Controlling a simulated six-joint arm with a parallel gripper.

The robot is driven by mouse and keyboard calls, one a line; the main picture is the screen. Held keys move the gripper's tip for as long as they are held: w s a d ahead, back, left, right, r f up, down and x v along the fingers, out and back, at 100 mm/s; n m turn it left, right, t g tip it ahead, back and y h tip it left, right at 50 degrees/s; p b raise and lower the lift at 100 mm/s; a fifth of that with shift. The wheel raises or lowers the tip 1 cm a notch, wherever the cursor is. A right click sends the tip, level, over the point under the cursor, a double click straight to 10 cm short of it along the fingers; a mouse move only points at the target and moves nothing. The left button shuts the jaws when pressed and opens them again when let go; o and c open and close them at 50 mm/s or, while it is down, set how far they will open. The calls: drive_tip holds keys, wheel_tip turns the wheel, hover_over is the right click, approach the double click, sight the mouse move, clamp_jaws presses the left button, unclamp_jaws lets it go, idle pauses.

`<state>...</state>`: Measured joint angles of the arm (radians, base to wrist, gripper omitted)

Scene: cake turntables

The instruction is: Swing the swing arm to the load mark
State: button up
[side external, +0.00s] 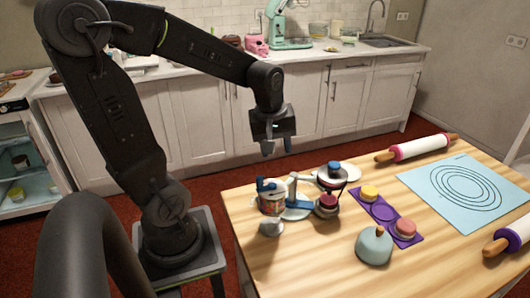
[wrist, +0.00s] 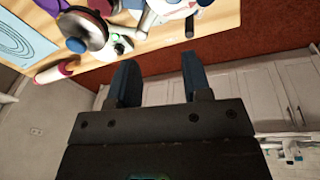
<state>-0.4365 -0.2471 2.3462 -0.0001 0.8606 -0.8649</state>
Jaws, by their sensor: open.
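The swing arm (side external: 293,188) looks like a white upright post with a blue part at its foot, on the wooden table's near left part. A round plate with a blue knob (side external: 334,166) is at its right; it also shows in the wrist view (wrist: 77,45). A white piece with a small green mark (wrist: 120,45) lies beside that plate; I cannot tell if it is the load mark. My gripper (side external: 277,152) hangs above and behind the table's back left edge, open and empty, apart from the swing arm. In the wrist view its two blue fingers (wrist: 160,80) are spread.
A purple tray (side external: 380,213) with small cakes, a grey-green dome (side external: 374,246), a blue mat (side external: 466,192) and rolling pins (side external: 422,148) lie to the right. The table's front is mostly clear. Kitchen cabinets stand behind.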

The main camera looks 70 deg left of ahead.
drive_tip(key=a+f+n, duration=0.2)
drive_tip(key=n, duration=0.1)
drive_tip(key=a+f+n+g, duration=0.1)
drive_tip(key=a+f+n, duration=0.1)
drive_tip(key=a+n, duration=0.1)
drive_tip(key=a+f+n, duration=0.2)
drive_tip(key=a, duration=0.1)
drive_tip(key=shift+s+a+n+g+h, duration=0.2)
drive_tip(key=shift+n+g+h, duration=0.2)
wheel_tip(320, 180, down, 10)
drive_tip(key=shift+r, duration=0.35)
drive_tip(key=c, duration=0.7)
drive_tip(key=shift+c, duration=0.2)
drive_tip(key=shift+w+a, duration=0.1)
